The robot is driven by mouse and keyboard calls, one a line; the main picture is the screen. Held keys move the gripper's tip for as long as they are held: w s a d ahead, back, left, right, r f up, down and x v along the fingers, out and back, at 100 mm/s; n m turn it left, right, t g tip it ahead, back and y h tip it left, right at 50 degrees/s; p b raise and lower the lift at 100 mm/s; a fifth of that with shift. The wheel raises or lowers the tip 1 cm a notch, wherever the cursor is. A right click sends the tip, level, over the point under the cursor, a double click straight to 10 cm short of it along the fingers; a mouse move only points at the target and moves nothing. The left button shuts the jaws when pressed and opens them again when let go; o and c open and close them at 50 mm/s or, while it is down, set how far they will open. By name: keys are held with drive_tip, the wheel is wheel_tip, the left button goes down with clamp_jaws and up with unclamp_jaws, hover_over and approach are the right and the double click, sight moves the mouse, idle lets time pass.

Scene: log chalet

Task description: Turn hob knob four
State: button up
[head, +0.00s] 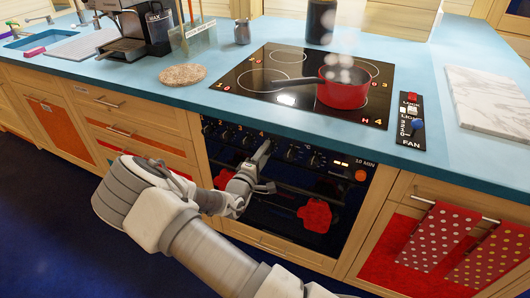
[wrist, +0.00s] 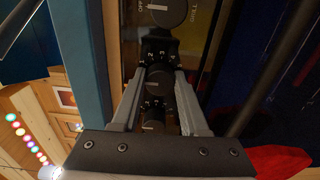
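The black oven front (head: 335,185) carries a row of knobs under the hob, with small white numbers above them. My gripper (head: 264,150) is at the panel just below the number 4, and it covers the knob there. In the wrist view my gripper's fingers (wrist: 161,72) stand apart and reach to the panel. A dark knob with a pale pointer line (wrist: 160,82) shows between them, and another knob (wrist: 153,120) shows nearer the palm. A larger knob marked OFF and GRILL (wrist: 165,10) is beyond the tips. I cannot tell whether the fingers touch a knob.
A red pan (head: 343,92) stands on the black hob (head: 262,92), with pale puffs above it. Red oven mitts (head: 314,214) hang on the oven front below my gripper. A fan switch panel (head: 411,122) is right of the hob. A spotted towel (head: 433,237) hangs at right.

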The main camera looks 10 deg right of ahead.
drive_tip(key=o, duration=0.4)
drive_tip(key=p+v, duration=0.2)
drive_tip(key=v, duration=1.5)
drive_tip(key=shift+s, duration=0.15)
drive_tip(key=shift+a, duration=0.1)
